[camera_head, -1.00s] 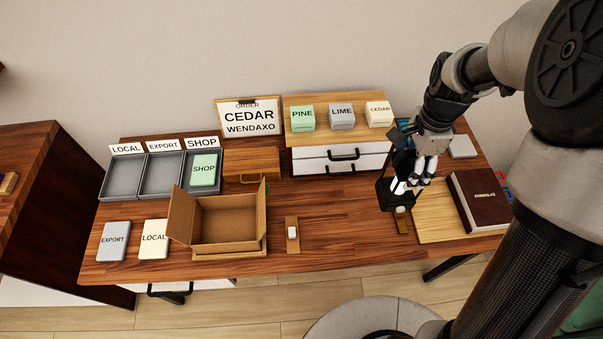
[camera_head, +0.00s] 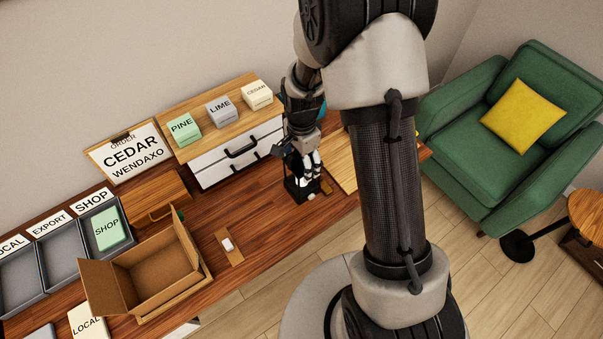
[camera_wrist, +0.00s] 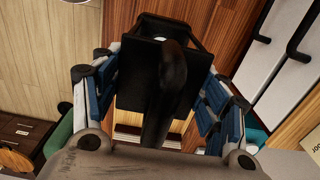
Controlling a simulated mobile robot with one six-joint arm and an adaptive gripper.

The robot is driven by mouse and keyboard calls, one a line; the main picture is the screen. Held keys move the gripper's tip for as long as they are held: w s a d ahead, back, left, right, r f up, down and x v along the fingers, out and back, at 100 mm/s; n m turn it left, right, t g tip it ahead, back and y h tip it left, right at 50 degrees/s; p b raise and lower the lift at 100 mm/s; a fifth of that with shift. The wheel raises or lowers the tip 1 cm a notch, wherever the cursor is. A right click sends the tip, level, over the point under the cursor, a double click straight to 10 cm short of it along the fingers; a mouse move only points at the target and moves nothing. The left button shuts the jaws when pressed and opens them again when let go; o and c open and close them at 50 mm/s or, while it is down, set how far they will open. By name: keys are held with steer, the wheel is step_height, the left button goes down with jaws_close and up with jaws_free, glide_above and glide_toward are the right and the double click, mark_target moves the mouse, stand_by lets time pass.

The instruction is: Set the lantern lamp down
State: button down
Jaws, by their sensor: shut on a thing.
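The lantern lamp (camera_head: 293,192) is a black, box-like frame at the right part of the desk, largely covered by my gripper (camera_head: 307,170) in the head view. In the wrist view the lantern (camera_wrist: 133,92) shows its dark flat top and a thick black curved handle close to the camera. My gripper (camera_wrist: 160,100) is shut on the lantern, with its blue-padded fingers on either side. The lantern looks upright. I cannot tell whether its base touches the desk.
The wooden desk (camera_head: 268,215) has free room left of the lantern. A small wooden plate (camera_head: 235,257) with a white piece, an open cardboard box (camera_head: 150,275) and a drawer unit (camera_head: 215,170) stand further left. A green armchair (camera_head: 470,135) with a yellow cushion (camera_head: 523,115) is at right.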

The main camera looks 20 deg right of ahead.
steer(key=b, duration=0.1)
glide_above(295, 185)
steer(key=d, duration=0.2)
steer(key=shift+w+d+f, duration=0.1)
steer(key=shift+f, duration=1.25)
steer(key=shift+w+f, duration=0.1)
steer(key=shift+f, duration=1.25)
steer(key=shift+f, duration=0.2)
steer(key=shift+c, duration=1.6)
jaws_free()
